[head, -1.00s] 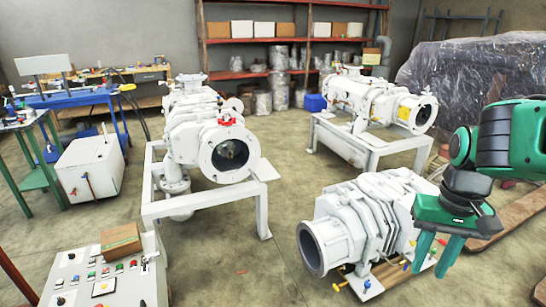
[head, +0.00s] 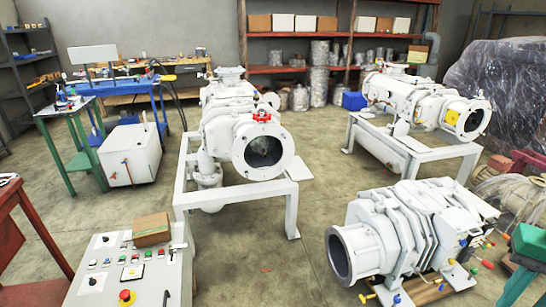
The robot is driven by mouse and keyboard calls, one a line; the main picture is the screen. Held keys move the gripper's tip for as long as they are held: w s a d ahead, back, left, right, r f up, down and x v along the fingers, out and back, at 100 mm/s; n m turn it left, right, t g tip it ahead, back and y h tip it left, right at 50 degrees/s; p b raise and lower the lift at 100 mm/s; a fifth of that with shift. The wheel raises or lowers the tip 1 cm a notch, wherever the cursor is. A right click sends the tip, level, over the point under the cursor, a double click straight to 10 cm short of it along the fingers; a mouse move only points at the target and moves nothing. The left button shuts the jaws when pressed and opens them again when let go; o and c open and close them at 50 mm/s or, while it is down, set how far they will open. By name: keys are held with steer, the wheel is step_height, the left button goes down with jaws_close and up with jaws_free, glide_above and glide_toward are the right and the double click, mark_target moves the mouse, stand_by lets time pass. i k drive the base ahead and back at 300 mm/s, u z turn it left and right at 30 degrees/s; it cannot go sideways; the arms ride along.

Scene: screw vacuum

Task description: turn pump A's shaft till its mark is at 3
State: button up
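Three white pumps are in the head view, and I cannot read which one is pump A. One (head: 228,128) stands on a white frame in the middle, with a round open port facing me and a red fitting on top. Another (head: 418,100) stands on a frame at the back right. The third (head: 405,232) sits low at the front right, its open port facing left. I can make out no shaft mark or number.
A grey control panel (head: 98,262) with buttons and a cardboard box (head: 151,230) stands at the front left. A red table (head: 22,222) is at the left edge. A white box (head: 130,155) stands behind. Bare floor (head: 265,270) lies between the panel and the low pump.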

mark_target(259, 144)
steer(key=i, duration=0.95)
steer(key=u, duration=0.1)
